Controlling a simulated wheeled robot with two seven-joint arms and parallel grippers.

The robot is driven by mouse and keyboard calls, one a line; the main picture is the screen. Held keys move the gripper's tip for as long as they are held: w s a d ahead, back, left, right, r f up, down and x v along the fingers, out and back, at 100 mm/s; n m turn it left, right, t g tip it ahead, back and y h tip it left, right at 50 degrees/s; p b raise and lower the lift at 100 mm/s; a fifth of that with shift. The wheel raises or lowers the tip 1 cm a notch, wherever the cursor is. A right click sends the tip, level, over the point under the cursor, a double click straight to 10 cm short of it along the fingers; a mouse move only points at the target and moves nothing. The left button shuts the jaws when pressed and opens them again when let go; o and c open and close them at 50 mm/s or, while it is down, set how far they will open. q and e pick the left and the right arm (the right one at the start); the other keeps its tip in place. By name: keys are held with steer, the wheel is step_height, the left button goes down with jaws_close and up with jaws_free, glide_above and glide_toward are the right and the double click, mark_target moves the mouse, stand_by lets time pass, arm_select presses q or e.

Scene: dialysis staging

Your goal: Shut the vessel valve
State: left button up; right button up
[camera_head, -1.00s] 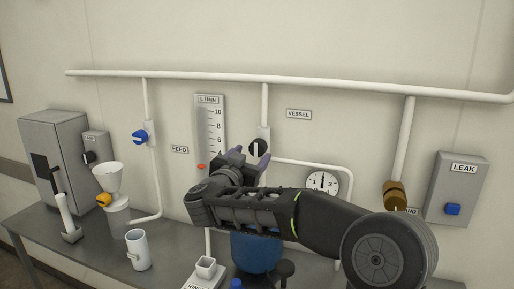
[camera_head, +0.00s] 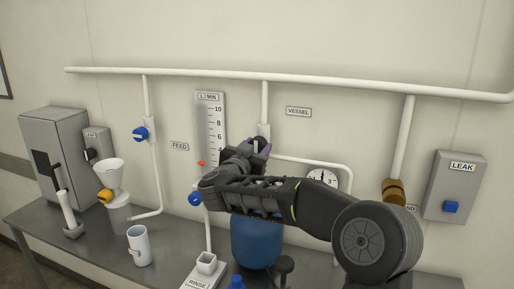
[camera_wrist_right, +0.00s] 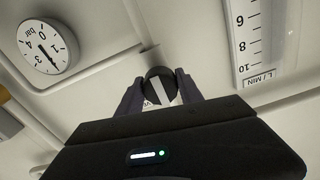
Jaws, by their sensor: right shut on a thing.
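The vessel valve is a round black knob with a white stripe. It shows in the right wrist view (camera_wrist_right: 160,86), on the white pipe below and left of the VESSEL label (camera_head: 298,111). My right gripper (camera_wrist_right: 160,92) is shut on this knob, with one finger on each side of it. In the wrist view the stripe runs nearly upright, leaning slightly. In the head view my right gripper (camera_head: 257,148) covers most of the knob, so its angle is hard to read there. My left gripper is not in view.
A flow scale (camera_head: 211,125) is just left of my gripper, and a round bar gauge (camera_head: 322,178) to its right. Blue knobs sit on the feed pipe (camera_head: 140,134) and rinse pipe (camera_head: 195,199). A blue vessel (camera_head: 256,243) stands below my forearm. A white mug (camera_head: 139,246) is on the bench.

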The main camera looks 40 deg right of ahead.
steer(key=c, duration=0.7)
